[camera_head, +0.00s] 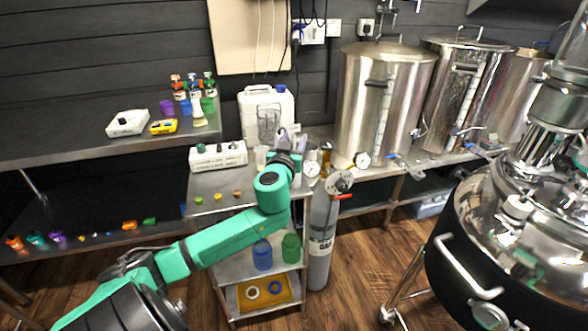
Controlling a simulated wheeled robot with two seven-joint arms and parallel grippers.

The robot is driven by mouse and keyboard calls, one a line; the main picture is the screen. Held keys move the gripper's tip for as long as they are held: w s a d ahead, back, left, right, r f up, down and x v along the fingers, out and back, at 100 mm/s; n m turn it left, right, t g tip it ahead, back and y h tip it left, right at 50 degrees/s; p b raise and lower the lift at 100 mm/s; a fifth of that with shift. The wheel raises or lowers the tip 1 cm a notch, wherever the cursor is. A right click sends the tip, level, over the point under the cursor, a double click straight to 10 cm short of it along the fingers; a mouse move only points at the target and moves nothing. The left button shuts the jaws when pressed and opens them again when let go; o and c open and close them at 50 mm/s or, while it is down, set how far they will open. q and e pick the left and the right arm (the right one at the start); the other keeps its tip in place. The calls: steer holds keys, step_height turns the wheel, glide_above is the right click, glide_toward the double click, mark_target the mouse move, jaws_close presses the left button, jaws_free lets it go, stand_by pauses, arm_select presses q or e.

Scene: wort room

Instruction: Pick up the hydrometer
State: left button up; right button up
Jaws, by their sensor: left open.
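I cannot make out a hydrometer for certain. It may be hidden behind my left arm or be too small to tell. My left arm reaches from the lower left over the small metal cart (215,186). My left gripper (287,143) is over the back right of the cart top and is open. Its fingers are small and partly covered by the wrist, and I see nothing clearly between them. A clear measuring jug (268,122) shows just beyond it, in front of a white canister (249,104). My right gripper is not in view.
A white box (218,156) and several small coloured pieces are on the cart. A grey gas cylinder (321,245) stands beside the cart. Steel kettles (382,95) line the back bench. A large vessel (470,265) fills the right.

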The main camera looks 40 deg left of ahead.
arm_select(q)
steer(key=x, duration=0.4)
steer(key=shift+a+p, duration=0.15)
steer(key=shift+p, duration=0.2)
steer(key=shift+w+f, duration=0.15)
steer(key=shift+c, duration=1)
jaws_close()
step_height(320, 180, up, 20)
steer(key=p, duration=0.2)
